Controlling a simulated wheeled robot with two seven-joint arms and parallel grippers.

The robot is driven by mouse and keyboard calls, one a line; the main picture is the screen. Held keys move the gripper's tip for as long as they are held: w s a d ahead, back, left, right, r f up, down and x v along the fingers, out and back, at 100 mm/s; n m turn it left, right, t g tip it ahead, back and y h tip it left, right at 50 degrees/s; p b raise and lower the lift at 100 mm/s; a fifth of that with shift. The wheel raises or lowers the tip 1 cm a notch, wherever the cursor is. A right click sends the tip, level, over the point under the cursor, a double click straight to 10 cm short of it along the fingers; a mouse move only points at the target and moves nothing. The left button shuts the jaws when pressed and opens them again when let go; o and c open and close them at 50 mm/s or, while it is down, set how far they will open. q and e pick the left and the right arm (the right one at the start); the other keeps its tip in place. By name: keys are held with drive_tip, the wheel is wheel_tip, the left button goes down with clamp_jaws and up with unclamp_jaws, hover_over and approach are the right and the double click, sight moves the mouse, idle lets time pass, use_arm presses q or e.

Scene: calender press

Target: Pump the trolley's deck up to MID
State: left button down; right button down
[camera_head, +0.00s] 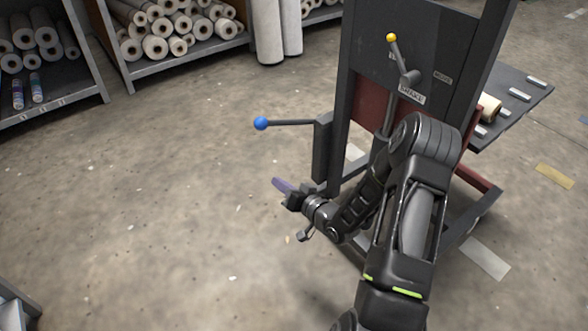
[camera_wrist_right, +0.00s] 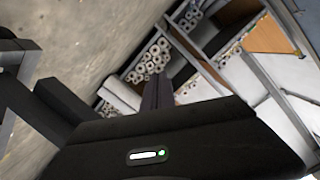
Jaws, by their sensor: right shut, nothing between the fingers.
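The trolley (camera_head: 365,55) stands at the right of the head view, with a dark upright plate, a reddish lower panel and a dark deck (camera_head: 540,92) behind it. A lever with a blue knob (camera_head: 261,123) sticks out level to the left from a post on the trolley. A shorter lever with a yellow knob (camera_head: 391,38) rises beside a label that seems to read BRAKE. My right gripper (camera_head: 280,185) is shut and empty, below the blue knob and apart from it. Its fingers (camera_wrist_right: 157,92) also show in the wrist view. My left gripper is out of view.
Shelves with pale rolls (camera_head: 180,28) stand at the back left, and tall pale rolls (camera_head: 267,30) stand upright beside them. My right arm hides part of the trolley's base. The concrete floor (camera_head: 130,200) at left is clear.

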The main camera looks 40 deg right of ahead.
drive_tip(key=s+a+f+n+g+y, duration=0.1)
drive_tip(key=s+a+f+g, duration=0.2)
drive_tip(key=a+f, duration=0.5)
drive_tip(key=s+a+f+g+y, duration=0.1)
drive_tip(key=s+a+f+g, duration=0.25)
drive_tip(key=a, duration=0.75)
drive_tip(key=s+a+f+n+g, duration=0.1)
drive_tip(key=s+a+f+g, duration=0.1)
drive_tip(key=s+a, duration=0.2)
drive_tip(key=s+a+f+n+g, duration=0.1)
drive_tip(key=s+a+f+g, duration=0.1)
drive_tip(key=s, duration=0.6)
drive_tip(key=s+a+f+n+g+y, duration=0.1)
drive_tip(key=s+a+f+g, duration=0.1)
drive_tip(key=s+a+g, duration=0.2)
drive_tip(key=shift+s+a+f, duration=0.35)
drive_tip(key=shift+s+a, duration=0.75)
drive_tip(key=shift+s, duration=0.1)
